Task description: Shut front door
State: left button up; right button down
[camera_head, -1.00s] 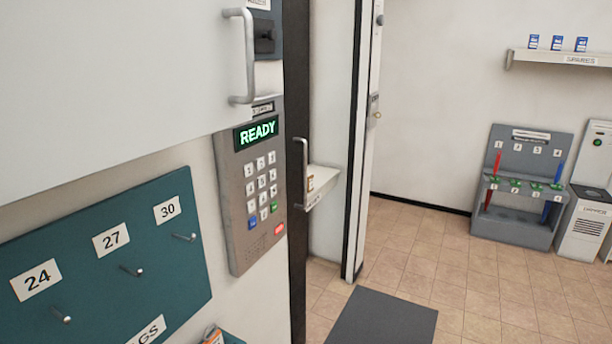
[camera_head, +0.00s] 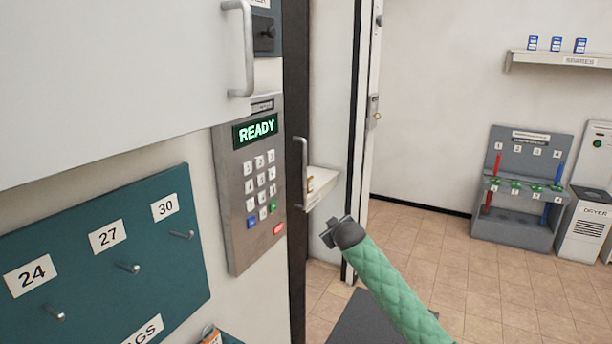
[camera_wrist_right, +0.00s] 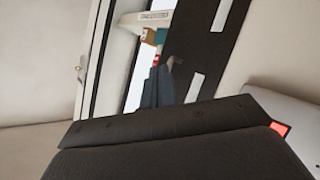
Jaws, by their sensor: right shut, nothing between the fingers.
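A narrow white upright panel (camera_head: 369,80) with a lock plate and small knob (camera_head: 376,115) stands mid-picture in the head view; it looks like a door edge. Left of it is a dark brown panel (camera_head: 296,90), seen nearly edge-on, with an upright metal handle (camera_head: 301,172). I cannot tell for sure which is the front door. My right gripper (camera_head: 330,234), at the end of a green quilted arm, is shut and empty, below and in front of the white panel, apart from the handle. In the right wrist view, a white edge with a handle (camera_wrist_right: 88,75) and a dark panel (camera_wrist_right: 212,40) show. My left gripper is out of view.
A keypad (camera_head: 250,180) reading READY and a teal hook board (camera_head: 100,260) are on the near left wall. A white cabinet panel (camera_head: 110,80) juts in above. A dark mat (camera_head: 365,325) lies on the tiled floor. A grey rack (camera_head: 520,190) stands far right.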

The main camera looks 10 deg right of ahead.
jog(key=w+r+n+t+y, duration=0.15)
jog(key=w+r+n, duration=0.3)
jog(key=r, duration=0.75)
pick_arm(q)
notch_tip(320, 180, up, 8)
pick_arm(e)
jog(key=n+t+y+p, duration=0.2)
jog(key=n+y+p, duration=0.25)
jog(key=n, duration=0.65)
send_near(305, 173)
jog(key=w+a, duration=0.1)
jog(key=w+a+r, duration=0.1)
jog(key=w, duration=0.1)
jog(key=w+a, duration=0.2)
jog(key=shift+r, duration=0.25)
pick_arm(q)
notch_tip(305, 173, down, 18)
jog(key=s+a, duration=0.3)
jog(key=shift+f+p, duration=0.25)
jog(key=shift+p, duration=0.15)
pick_arm(e)
jog(key=shift+w+d+f, duration=0.15)
jog(key=shift+w+d, duration=0.05)
jog(key=shift+w, duration=0.35)
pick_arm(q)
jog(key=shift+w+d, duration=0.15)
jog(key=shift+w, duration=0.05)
